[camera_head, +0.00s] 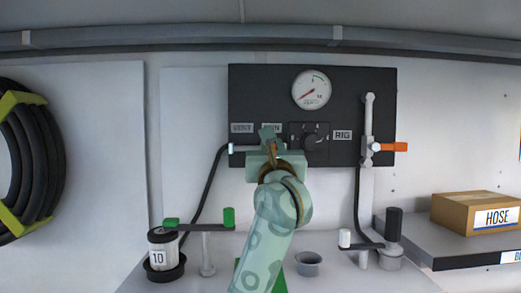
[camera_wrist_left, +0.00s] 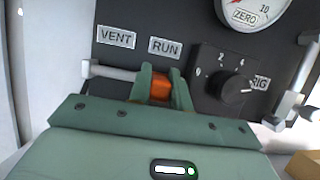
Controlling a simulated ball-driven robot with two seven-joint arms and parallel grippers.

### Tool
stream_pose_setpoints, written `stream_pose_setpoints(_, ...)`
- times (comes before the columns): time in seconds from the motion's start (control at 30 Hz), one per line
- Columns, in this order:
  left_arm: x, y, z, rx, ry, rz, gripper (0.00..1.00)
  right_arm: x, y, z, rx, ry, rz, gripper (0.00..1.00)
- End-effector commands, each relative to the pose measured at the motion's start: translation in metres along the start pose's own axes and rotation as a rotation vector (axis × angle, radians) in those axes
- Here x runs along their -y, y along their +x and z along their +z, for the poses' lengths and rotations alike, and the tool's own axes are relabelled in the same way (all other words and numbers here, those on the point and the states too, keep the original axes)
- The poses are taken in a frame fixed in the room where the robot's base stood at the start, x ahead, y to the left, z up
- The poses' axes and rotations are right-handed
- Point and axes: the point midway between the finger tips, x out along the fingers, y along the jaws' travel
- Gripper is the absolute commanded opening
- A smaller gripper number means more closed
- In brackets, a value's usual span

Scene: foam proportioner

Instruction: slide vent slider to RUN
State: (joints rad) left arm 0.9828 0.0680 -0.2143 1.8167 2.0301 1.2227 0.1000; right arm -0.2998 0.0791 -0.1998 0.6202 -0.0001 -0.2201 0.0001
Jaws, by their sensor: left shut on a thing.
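The vent slider is an orange block (camera_wrist_left: 161,88) on a pale horizontal rod (camera_wrist_left: 112,73) in the left wrist view. It sits just below the RUN label (camera_wrist_left: 165,48), to the right of the VENT label (camera_wrist_left: 116,37). My left gripper (camera_wrist_left: 160,84) is shut on the orange block, one finger on each side. In the head view my left gripper (camera_head: 270,136) is in front of the black panel (camera_head: 260,85) and hides the block and part of the RUN label. The rod's left end (camera_head: 231,149) shows there. My right gripper is not in view.
A round gauge (camera_head: 311,90) and a numbered knob (camera_head: 311,142) are on the panel near my gripper. An orange-handled valve (camera_head: 390,147) is at the right. Below stand a container marked 10 (camera_head: 162,243), a green-ended lever (camera_head: 228,217) and a grey cup (camera_head: 308,263).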

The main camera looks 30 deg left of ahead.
Motion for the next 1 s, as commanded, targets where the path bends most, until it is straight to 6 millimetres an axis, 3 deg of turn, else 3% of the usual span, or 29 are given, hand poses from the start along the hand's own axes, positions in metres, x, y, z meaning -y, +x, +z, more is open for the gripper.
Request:
stream_pose_setpoints(0.17,0.001,-0.001,0.000,0.000,-0.001,-0.004,0.00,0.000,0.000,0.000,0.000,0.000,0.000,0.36)
stream_pose_setpoints(0.2,0.001,-0.001,0.000,0.000,-0.001,-0.004,0.31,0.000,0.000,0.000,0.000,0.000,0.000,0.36)
stream_pose_setpoints(0.27,0.001,-0.001,0.000,0.000,-0.001,-0.003,0.42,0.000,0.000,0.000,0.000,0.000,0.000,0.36)
stream_pose_setpoints(0.53,0.000,-0.001,0.000,0.000,0.000,-0.002,0.42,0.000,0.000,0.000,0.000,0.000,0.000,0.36)
stream_pose_setpoints(0.67,0.001,-0.013,-0.002,0.001,-0.003,-0.003,0.42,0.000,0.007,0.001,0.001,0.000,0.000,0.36)
stream_pose_setpoints(1.0,0.003,-0.100,-0.005,0.001,-0.006,-0.006,0.42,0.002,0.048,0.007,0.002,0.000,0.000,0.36)
